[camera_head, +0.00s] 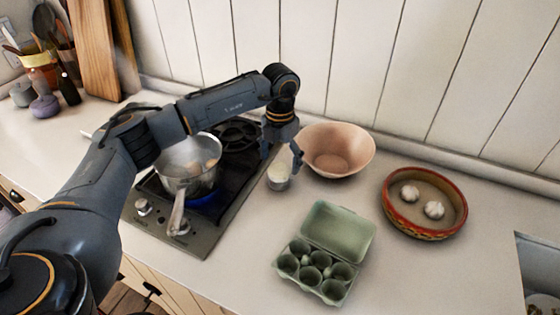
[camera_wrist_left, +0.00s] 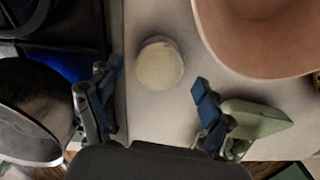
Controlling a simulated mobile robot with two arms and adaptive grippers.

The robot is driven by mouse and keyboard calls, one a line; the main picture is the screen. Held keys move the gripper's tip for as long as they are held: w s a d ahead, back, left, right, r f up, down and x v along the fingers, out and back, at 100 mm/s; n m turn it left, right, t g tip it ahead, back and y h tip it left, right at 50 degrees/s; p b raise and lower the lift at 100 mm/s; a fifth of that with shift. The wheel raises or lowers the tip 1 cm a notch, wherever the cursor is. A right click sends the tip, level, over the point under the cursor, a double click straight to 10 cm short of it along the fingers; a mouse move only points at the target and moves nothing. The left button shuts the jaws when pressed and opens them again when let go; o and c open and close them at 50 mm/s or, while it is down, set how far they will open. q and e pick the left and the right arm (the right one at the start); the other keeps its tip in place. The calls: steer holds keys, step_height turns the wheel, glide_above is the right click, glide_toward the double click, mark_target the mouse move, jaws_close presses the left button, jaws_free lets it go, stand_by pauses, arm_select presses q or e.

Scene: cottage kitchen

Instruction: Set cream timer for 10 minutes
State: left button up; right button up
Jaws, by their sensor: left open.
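The cream timer (camera_head: 279,177) is a small round piece standing on the counter between the stove and the pink bowl. In the left wrist view the timer (camera_wrist_left: 160,64) shows from above as a pale cream disc, ahead of and between my fingers. My left gripper (camera_head: 283,155) is open and points down, over the timer. In the left wrist view my left gripper (camera_wrist_left: 154,102) has its two fingers spread wide with nothing between the tips. My right gripper is not in view.
A pot (camera_head: 188,170) with eggs sits on the lit stove (camera_head: 222,214), left of the timer. The pink bowl (camera_head: 337,150) is close on the right. A green egg carton (camera_head: 338,233) lies in front, and a red-rimmed dish (camera_head: 425,232) holds garlic bulbs farther right.

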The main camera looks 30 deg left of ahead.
arm_select(q)
steer(key=shift+f, duration=1)
steer(key=c, duration=1.1)
steer(key=shift+m+b, duration=0.45)
steer(key=shift+m, duration=0.15)
steer(key=shift+c, duration=0.2)
steer(key=o, duration=1.1)
steer(key=shift+o, duration=0.2)
